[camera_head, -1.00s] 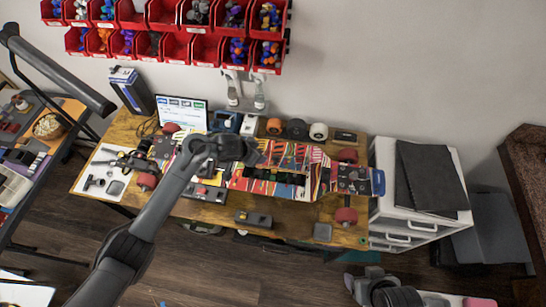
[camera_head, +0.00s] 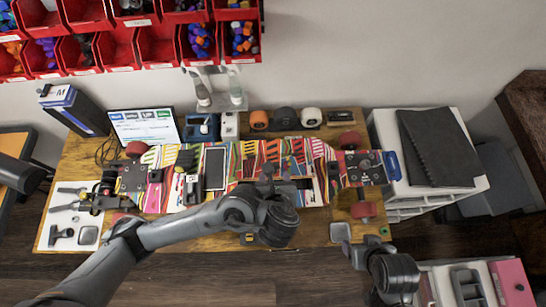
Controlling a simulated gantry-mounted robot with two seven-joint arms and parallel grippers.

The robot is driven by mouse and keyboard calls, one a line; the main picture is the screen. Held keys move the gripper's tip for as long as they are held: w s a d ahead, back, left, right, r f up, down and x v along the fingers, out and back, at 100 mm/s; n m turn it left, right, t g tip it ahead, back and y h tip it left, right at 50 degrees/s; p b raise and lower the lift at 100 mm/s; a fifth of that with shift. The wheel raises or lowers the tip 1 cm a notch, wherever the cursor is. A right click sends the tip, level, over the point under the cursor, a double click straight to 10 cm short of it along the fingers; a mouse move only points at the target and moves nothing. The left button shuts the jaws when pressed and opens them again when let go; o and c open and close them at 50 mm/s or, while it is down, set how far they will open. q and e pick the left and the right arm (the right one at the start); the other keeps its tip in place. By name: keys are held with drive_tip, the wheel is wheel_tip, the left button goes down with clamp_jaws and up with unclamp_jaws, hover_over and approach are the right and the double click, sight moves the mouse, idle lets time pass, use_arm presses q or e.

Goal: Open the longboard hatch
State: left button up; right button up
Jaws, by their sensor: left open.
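The longboard (camera_head: 318,152) lies underside up on the wooden table, with bright striped graphics, trucks and red wheels (camera_head: 362,209). A dark rectangular panel with a pale rim (camera_head: 215,168) is set in its left-middle part. A dark area (camera_head: 303,184) shows farther right on the board; my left gripper partly covers it, and I cannot tell which part is the hatch lid. My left gripper (camera_head: 267,184) is open, above the board's middle near its front edge; contact is unclear. My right gripper (camera_head: 356,251) is at lower right, off the table front, its fingers too small to judge.
A monitor (camera_head: 143,127) and loose wheels (camera_head: 284,118) stand behind the board. Tools lie on a white sheet (camera_head: 62,222) at left. A white drawer unit (camera_head: 445,187) stands at right, and red bins (camera_head: 160,47) hang above. A pink-and-grey tray (camera_head: 512,283) is at lower right.

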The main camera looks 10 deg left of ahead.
sight(275, 165)
use_arm(q)
drive_tip(key=b+x, duration=0.1)
drive_tip(key=x, duration=0.4)
drive_tip(key=b+x, duration=0.1)
drive_tip(key=x, duration=0.4)
drive_tip(key=shift+d+f+b, duration=0.15)
drive_tip(key=shift+f+b, duration=0.2)
drive_tip(key=shift+f, duration=0.1)
use_arm(e)
drive_tip(key=f, duration=0.2)
drive_tip(key=d+f, duration=0.1)
drive_tip(key=shift+s+d, duration=0.1)
drive_tip(key=shift+s, duration=0.25)
use_arm(q)
drive_tip(key=shift+c, duration=0.3)
clamp_jaws()
use_arm(e)
drive_tip(key=shift+d, duration=0.15)
